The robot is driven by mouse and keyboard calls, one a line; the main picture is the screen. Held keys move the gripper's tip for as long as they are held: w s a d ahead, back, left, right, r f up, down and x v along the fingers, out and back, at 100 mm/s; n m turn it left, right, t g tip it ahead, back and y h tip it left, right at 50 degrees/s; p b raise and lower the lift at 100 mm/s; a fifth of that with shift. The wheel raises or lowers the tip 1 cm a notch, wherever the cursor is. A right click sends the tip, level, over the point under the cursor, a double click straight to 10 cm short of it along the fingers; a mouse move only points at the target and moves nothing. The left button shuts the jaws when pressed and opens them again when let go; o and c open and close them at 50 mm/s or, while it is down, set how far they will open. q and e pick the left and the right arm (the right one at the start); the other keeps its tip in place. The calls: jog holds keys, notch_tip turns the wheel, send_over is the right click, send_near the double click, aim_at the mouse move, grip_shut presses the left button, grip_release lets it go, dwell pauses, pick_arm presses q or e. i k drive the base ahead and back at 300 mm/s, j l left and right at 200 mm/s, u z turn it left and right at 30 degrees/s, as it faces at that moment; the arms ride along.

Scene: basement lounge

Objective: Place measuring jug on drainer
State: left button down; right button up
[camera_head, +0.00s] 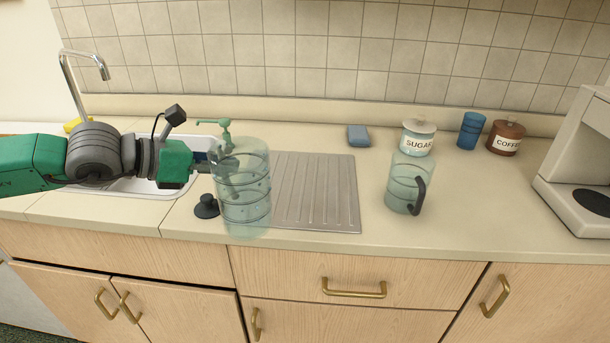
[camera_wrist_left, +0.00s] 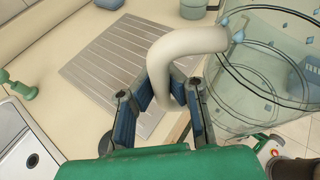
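A large clear greenish jug with ring markings (camera_head: 245,190), which I take as the measuring jug, is upright at the left end of the drainer (camera_head: 322,190). My left gripper (camera_head: 204,160) reaches it from the left. In the left wrist view, the fingers (camera_wrist_left: 160,112) close around the pale handle (camera_wrist_left: 190,45) of the jug (camera_wrist_left: 265,85). The jug overlaps the drainer's left front part in the head view; whether its base touches anything I cannot tell. The grooved grey drainer also shows in the left wrist view (camera_wrist_left: 110,60). My right gripper is not in view.
The sink (camera_head: 135,188) and tap (camera_head: 75,80) are at left, with a black plug (camera_head: 206,206) near the drainer. A dark-handled clear jug (camera_head: 402,180), sugar jar (camera_head: 418,140), blue cup (camera_head: 471,130) and coffee jar (camera_head: 506,138) stand right. The drainer's right part is bare.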

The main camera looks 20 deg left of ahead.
aim_at(302, 180)
jog(key=i, duration=0.85)
